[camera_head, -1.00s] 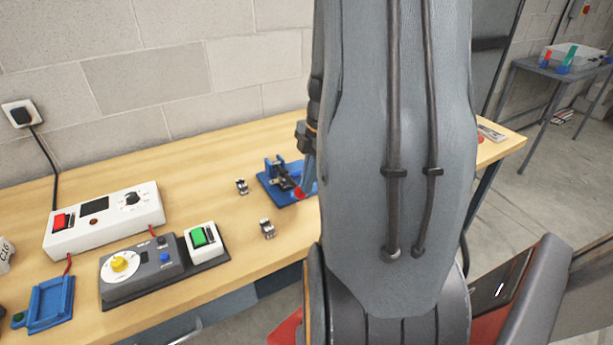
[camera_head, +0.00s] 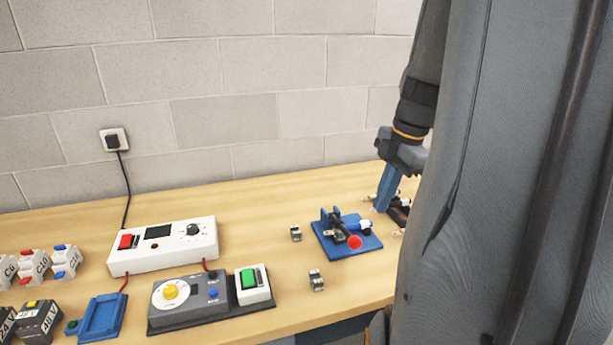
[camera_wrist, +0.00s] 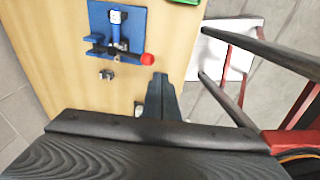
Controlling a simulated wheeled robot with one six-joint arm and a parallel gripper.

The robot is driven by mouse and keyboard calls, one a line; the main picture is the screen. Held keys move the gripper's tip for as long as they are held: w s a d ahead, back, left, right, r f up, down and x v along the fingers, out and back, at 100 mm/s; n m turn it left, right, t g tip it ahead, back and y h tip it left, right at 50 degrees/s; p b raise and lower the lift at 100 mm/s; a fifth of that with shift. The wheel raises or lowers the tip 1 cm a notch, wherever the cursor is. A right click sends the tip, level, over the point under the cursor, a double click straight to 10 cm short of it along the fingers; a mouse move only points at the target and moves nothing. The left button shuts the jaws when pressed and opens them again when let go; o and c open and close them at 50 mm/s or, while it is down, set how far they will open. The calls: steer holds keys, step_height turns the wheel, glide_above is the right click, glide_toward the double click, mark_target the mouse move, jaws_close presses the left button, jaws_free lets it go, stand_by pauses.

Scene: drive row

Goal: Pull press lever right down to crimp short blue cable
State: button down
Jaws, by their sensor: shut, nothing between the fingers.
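The press stands on a blue base plate (camera_head: 362,246) on the bench, right of centre in the head view. Its dark lever ends in a red knob (camera_head: 355,243), which lies low over the plate's front part. In the wrist view the plate (camera_wrist: 134,20) is at the top and the red knob (camera_wrist: 148,59) sticks out to the right. A white-and-blue piece (camera_head: 365,227) sits at the press; I cannot tell if it is the short blue cable. My gripper (camera_head: 381,208) is shut and empty, pointing down right of the press, apart from the knob.
Two small metal clips (camera_head: 296,233) (camera_head: 317,280) lie left of the press. A control box with a green button (camera_head: 249,279) and a white box (camera_head: 160,250) stand further left. Dark small parts (camera_head: 400,203) lie by my gripper.

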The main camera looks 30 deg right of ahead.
steer(key=a+f+m, duration=0.3)
steer(key=a+m, duration=0.2)
steer(key=a, duration=0.3)
steer(key=w+a+f+m+h, duration=0.1)
steer(key=a+f+m, duration=0.2)
steer(key=a+m, duration=0.2)
steer(key=w+a+f+m, duration=0.1)
steer(key=a+f+m, duration=0.2)
steer(key=a, duration=0.9)
steer(key=shift+f+m, duration=0.2)
steer(key=shift+m, duration=0.7)
steer(key=c, duration=2.4)
jaws_free()
steer(key=shift+s+a, duration=0.1)
steer(key=shift+a, duration=0.15)
steer(key=o, duration=0.7)
steer(key=shift+a+f+m, duration=0.1)
steer(key=shift+m, duration=0.2)
steer(key=shift+c, duration=0.3)
steer(key=shift+s, duration=0.15)
